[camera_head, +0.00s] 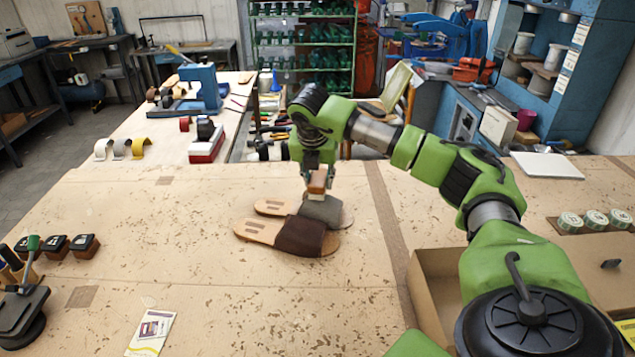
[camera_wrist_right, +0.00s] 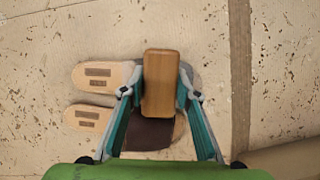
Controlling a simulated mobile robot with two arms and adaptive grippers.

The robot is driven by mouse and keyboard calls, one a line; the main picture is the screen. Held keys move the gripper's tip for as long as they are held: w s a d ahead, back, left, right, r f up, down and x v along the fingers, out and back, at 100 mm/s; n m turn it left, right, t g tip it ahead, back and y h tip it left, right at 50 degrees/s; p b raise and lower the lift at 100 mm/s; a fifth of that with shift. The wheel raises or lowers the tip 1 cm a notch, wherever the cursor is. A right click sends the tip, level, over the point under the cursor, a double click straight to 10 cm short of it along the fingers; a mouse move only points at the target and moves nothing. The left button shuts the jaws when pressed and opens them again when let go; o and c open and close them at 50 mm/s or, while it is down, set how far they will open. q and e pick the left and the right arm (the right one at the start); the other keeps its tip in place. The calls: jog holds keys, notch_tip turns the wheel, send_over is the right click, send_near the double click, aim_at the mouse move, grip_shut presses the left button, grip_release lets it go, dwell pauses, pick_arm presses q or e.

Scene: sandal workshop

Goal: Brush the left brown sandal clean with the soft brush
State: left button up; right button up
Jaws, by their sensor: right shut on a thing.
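A pair of sandals lies side by side on the workbench. The nearer sandal (camera_head: 301,237) has a dark brown strap and a pale insole; in the right wrist view it is the lower one (camera_wrist_right: 150,134). The farther sandal (camera_head: 322,209) has a dull grey strap; in the right wrist view its insole (camera_wrist_right: 100,77) shows, with the strap mostly hidden. My right gripper (camera_head: 318,174) points down and is shut on the wooden-backed brush (camera_wrist_right: 160,84). The brush is right over the grey strap, touching it or nearly so. My left gripper is not in view.
Brown-based brushes or blocks (camera_head: 84,246) and a dark hand press (camera_head: 22,310) stand at the left. A leaflet (camera_head: 152,332) lies at the front. A cardboard box (camera_head: 428,290) and round tins (camera_head: 595,219) are at the right. The bench around the sandals is clear.

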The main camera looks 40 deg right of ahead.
jog(key=shift+w+d, duration=0.15)
jog(key=shift+f, duration=0.1)
dwell(0.4)
jog(key=shift+s+a+b, duration=0.4)
jog(key=shift+s+a, duration=0.45)
jog(key=shift+a, duration=0.2)
dwell(0.3)
jog(key=shift+w+d, duration=0.8)
jog(key=shift+d, duration=0.25)
